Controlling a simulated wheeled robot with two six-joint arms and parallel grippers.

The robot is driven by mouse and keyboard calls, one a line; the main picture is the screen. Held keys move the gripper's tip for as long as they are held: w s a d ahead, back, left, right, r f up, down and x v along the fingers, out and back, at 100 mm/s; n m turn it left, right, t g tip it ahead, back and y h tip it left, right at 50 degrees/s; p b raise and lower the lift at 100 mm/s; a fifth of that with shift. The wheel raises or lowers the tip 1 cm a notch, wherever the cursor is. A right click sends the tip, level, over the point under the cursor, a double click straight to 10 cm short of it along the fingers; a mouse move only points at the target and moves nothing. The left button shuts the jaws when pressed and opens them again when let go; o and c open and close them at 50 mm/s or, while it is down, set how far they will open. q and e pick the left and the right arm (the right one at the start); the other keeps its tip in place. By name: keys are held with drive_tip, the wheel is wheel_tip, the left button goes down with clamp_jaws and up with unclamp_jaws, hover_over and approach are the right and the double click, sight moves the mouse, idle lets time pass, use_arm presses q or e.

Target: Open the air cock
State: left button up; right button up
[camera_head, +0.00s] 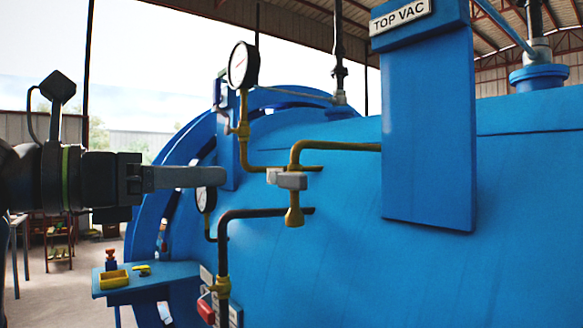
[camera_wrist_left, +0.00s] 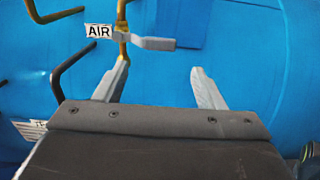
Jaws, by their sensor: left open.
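The air cock (camera_head: 293,212) is a brass fitting at the end of a bent brass pipe on the blue tank, with a grey lever (camera_head: 291,181) across it. In the left wrist view, the lever (camera_wrist_left: 155,43) extends right from the brass stem, beside a white AIR tag (camera_wrist_left: 98,31). My left gripper (camera_head: 223,177) comes in from the left in the head view, level with the lever and apart from it. In the wrist view, my left gripper (camera_wrist_left: 157,68) is open and empty, with the lever beyond its fingertips. My right gripper is not in view.
Pressure gauges (camera_head: 243,65) and brass and dark pipes (camera_head: 265,212) stand close around the fingers. A red-handled valve (camera_head: 206,311) and a small blue shelf (camera_head: 180,272) are lower left.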

sight(287, 173)
use_arm(q)
drive_tip(key=shift+p+x, duration=2.4)
drive_tip(key=shift+x, duration=5)
drive_tip(key=c, duration=1.1)
